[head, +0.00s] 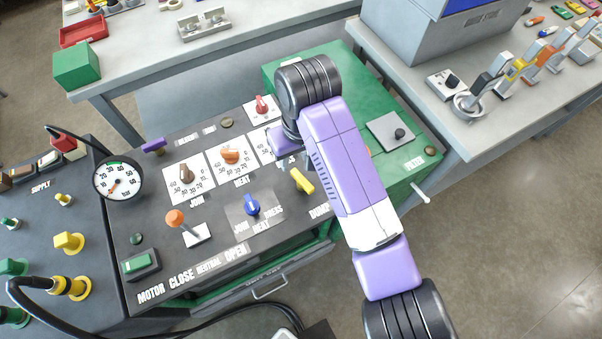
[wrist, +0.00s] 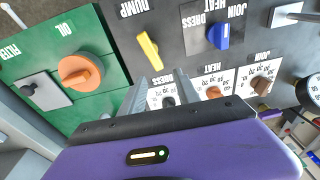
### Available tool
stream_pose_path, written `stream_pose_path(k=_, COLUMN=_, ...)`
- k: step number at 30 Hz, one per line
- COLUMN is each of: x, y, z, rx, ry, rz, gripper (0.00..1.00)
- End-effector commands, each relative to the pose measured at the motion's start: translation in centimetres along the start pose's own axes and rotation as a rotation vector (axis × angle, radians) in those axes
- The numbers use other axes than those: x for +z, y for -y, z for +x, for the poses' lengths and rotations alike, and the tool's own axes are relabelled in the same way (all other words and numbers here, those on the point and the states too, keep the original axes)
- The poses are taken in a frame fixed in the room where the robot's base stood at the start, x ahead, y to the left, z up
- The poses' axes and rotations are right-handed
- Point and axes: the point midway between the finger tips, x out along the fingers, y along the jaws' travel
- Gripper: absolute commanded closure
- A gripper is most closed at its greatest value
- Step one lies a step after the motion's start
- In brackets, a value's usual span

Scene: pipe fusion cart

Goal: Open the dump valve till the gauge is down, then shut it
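The dump valve is a yellow lever handle (head: 302,181) beside the DUMP label on the dark panel. It lies slantwise in the head view, and shows clear of the fingers in the wrist view (wrist: 149,50). The round white gauge (head: 118,180) stands at the panel's left; its orange-red needle points to the lower left, but the exact reading is too small to tell. My gripper (wrist: 160,80) has its two fingers apart with nothing between them, over the panel near the yellow handle and not touching it. In the head view my arm hides most of the gripper.
A blue selector knob (head: 251,205) and an orange-topped lever (head: 175,218) are near the dump handle. Dials with knobs (head: 230,155) line the panel's back. A green OIL section with an orange knob (wrist: 80,72) adjoins it. A black hose (head: 75,325) crosses the front left.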

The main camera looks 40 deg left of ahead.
Motion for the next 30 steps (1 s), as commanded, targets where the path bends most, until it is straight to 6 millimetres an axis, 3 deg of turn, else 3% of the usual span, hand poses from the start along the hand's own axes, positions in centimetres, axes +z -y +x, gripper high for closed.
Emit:
stream_pose_path(k=3, x=1.1, y=-0.6, z=-1.1, rx=0.022, ry=0.097, rz=-0.016, gripper=0.62)
stream_pose_path(k=7, x=1.8, y=-0.8, z=-1.0, rx=0.027, ry=0.136, rz=-0.021, gripper=0.62)
stream_pose_path(k=21, x=2.7, y=-1.0, z=5.2, rx=0.027, ry=0.135, rz=-0.019, gripper=0.62)
stream_pose_path(k=30, x=2.7, y=-1.0, z=6.2, rx=0.027, ry=0.133, rz=-0.02, gripper=0.62)
